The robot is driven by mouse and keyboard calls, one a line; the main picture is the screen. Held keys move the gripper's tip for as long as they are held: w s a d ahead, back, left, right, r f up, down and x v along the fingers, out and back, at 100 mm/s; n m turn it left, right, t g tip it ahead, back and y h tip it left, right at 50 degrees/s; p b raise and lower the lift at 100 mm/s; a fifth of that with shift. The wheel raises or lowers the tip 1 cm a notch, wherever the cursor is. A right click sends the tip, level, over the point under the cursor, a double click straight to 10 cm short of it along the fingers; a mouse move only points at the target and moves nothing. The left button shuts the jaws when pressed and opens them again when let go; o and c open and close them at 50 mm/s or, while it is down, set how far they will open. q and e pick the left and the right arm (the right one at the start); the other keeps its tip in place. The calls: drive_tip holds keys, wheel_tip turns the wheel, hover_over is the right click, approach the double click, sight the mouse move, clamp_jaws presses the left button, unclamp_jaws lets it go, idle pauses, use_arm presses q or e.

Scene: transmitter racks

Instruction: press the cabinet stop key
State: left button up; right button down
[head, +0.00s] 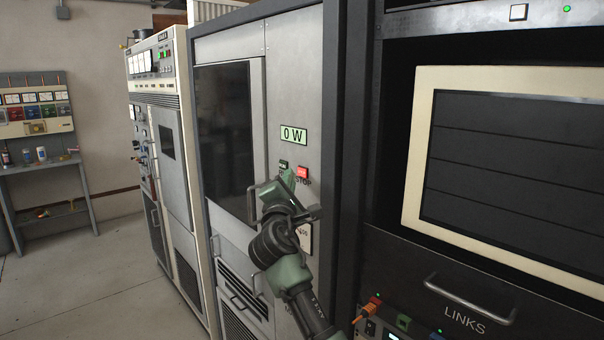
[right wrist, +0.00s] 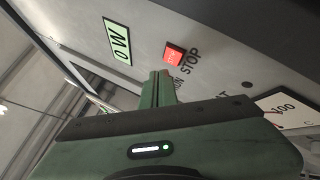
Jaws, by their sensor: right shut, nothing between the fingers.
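The red stop key (head: 302,172) sits on the grey cabinet front, with the word STOP printed below it. It also shows in the right wrist view (right wrist: 173,54), just beyond my fingertips. A dark green key (head: 283,164) is to its left in the head view. My right gripper (head: 288,172) is shut and empty, its tips close below and between the two keys in the head view. In the right wrist view its closed fingers (right wrist: 158,80) point toward the panel, below the red key. I cannot tell whether they touch the panel. My left gripper is not in view.
A green display reading 0 W (head: 293,135) is above the keys. A white dial (head: 304,236) is below, partly behind my arm. A dark glass door (head: 225,130) with a handle is on the left.

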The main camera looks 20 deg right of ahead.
drive_tip(key=a, duration=0.1)
drive_tip(key=s+a, duration=0.1)
drive_tip(key=a, duration=0.2)
drive_tip(key=shift+s, duration=0.25)
idle(0.5)
